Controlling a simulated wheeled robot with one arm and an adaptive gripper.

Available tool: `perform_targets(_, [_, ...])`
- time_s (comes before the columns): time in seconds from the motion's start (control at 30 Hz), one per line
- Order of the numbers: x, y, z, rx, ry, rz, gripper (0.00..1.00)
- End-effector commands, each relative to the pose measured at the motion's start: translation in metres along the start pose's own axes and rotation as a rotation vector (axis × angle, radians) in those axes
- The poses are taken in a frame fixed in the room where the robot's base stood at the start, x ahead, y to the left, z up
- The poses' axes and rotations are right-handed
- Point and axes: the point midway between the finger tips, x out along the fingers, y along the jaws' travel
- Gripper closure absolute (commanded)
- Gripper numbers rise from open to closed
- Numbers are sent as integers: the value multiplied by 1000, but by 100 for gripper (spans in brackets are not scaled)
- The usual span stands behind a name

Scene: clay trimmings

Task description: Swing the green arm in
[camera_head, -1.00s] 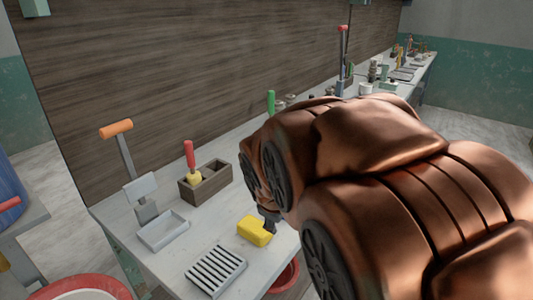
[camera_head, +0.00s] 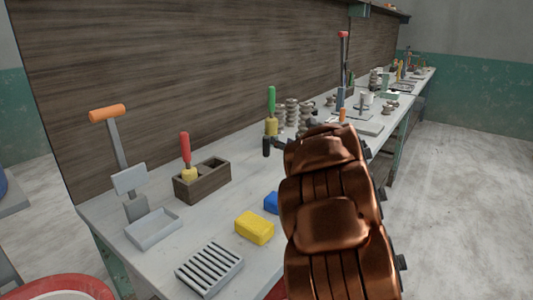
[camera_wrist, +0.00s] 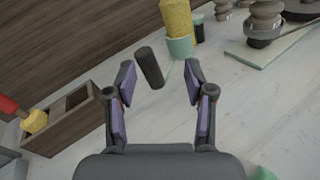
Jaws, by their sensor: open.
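An upright green handle (camera_head: 271,98) rises from a yellow body (camera_head: 271,126) toward the back of the bench. In the wrist view the yellow body (camera_wrist: 176,18) stands on a pale green round base (camera_wrist: 180,46); its green handle is out of that frame. A short dark cylinder (camera_head: 266,146) stands just in front of the yellow body. In the wrist view this dark cylinder (camera_wrist: 150,67) shows between my fingers, with gaps on both sides. My gripper (camera_wrist: 159,64) is open and holds nothing. In the head view my arm hides most of the gripper.
A wooden box (camera_head: 203,188) with a red-handled tool (camera_head: 185,150) stands left of my gripper. A yellow block (camera_head: 254,228), a blue block (camera_head: 271,202), a slatted rack (camera_head: 209,268) and a grey tray (camera_head: 153,229) lie nearer. Stacked discs (camera_head: 292,112) stand right of the green handle.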

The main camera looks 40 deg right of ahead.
Motion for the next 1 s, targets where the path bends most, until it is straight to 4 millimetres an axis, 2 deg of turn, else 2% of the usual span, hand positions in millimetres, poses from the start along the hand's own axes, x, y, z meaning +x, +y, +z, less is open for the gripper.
perform_targets(0.03, [1, -6, -12, -61, -6, 41, 46])
perform_targets(0.2, [1, -4, -28, -216, -36, 162, 46])
perform_targets(0.47, [6, 3, -31, -283, -57, 219, 46])
perform_targets(1.0, [67, 16, -30, -279, -55, 217, 46])
